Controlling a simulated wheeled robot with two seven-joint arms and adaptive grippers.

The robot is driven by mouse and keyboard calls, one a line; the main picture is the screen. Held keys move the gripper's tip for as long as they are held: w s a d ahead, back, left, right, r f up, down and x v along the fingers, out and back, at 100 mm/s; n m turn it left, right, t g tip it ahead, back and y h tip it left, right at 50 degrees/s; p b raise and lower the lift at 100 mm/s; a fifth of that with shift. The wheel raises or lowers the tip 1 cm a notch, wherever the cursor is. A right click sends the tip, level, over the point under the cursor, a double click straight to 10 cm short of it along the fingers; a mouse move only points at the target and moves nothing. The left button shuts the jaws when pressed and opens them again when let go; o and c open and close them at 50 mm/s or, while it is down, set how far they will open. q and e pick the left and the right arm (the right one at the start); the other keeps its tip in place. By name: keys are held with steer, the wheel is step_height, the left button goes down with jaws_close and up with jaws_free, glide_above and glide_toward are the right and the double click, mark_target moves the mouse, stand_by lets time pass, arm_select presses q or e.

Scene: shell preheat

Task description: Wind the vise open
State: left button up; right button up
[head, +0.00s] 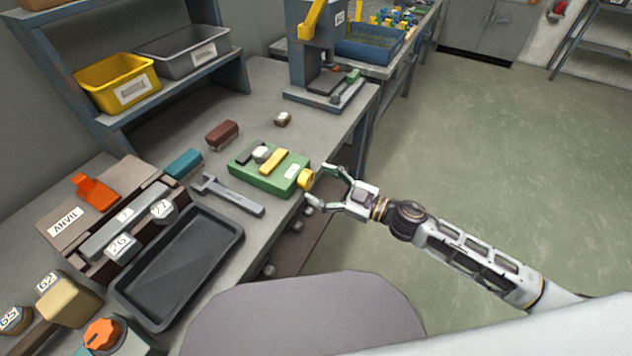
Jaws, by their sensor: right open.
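The green vise (264,174) sits near the right edge of the workbench. A yellow bar and a small white piece (261,153) show on its top. Its round yellow knob (306,179) sticks out on the right side, toward the bench edge. My right gripper (316,185) is open beside the knob, its fingers pointing left at it with one fingertip on each side. I cannot tell whether the fingers touch the knob. My left gripper is not in view.
A grey wrench (228,194) and a black tray (182,262) lie left of the vise. A brown block (222,134) and a teal block (183,164) stand behind. A press (318,50) stands at the far bench end. The floor to the right is clear.

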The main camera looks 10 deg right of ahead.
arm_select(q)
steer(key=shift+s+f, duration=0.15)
arm_select(e)
steer(key=shift+w+a, duration=0.4)
steer(key=shift+a, duration=0.15)
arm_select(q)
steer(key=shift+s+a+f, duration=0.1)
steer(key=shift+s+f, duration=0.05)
arm_select(e)
steer(key=shift+w+a, duration=0.15)
steer(key=shift+a, duration=0.05)
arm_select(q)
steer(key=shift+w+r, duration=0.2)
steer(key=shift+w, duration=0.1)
arm_select(e)
steer(key=c, duration=1)
